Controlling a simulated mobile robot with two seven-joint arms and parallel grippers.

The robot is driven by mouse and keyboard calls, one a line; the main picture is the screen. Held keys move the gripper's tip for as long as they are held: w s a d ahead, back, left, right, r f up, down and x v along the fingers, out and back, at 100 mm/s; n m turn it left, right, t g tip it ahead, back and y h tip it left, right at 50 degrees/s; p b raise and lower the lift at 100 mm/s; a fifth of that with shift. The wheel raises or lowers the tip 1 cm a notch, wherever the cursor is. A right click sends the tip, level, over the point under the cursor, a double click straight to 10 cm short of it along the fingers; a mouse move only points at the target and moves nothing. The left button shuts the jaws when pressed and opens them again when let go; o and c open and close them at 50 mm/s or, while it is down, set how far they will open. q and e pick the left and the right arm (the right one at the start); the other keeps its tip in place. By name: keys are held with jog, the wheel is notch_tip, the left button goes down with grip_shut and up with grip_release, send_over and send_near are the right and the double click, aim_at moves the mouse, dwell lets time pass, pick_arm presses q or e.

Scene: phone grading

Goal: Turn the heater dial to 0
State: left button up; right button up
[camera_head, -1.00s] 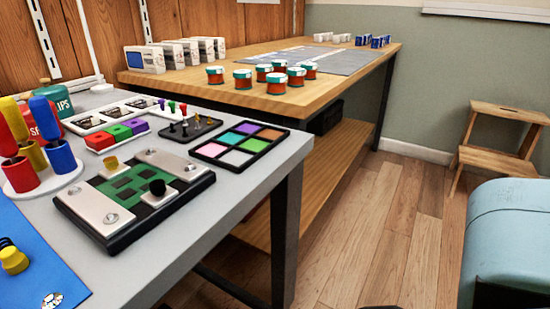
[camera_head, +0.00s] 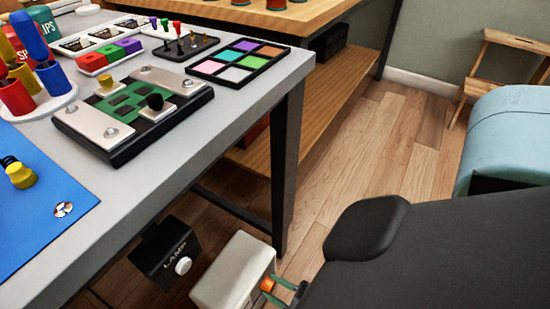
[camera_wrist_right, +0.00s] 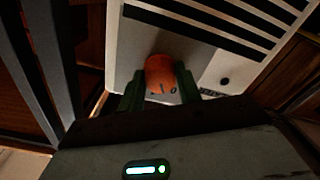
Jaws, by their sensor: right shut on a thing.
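The heater is a pale box (camera_head: 232,268) low beside the table, at the bottom of the head view. Its slotted, light face (camera_wrist_right: 215,55) fills the upper part of the right wrist view. The orange dial (camera_wrist_right: 160,72) sticks out of that face; it also shows in the head view (camera_head: 267,285). My right gripper (camera_wrist_right: 159,82) is shut on the dial, one finger on each side. Dark marks, perhaps digits, show by the dial's lower edge; I cannot tell its setting. My left gripper is not in view.
A black box marked LAMP (camera_head: 165,252) with a white knob stands left of the heater. The grey table (camera_head: 225,125) with its dark leg (camera_head: 287,165) is above and behind. Open wooden floor (camera_head: 370,150) lies to the right, with a step stool (camera_head: 495,60).

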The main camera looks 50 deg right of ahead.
jog(key=shift+n, duration=1.5)
jog(key=o, duration=1)
jog(key=s+p, duration=0.1)
jog(key=s, duration=0.6)
jog(key=shift+s+d, duration=0.35)
jog(key=shift+s, duration=0.05)
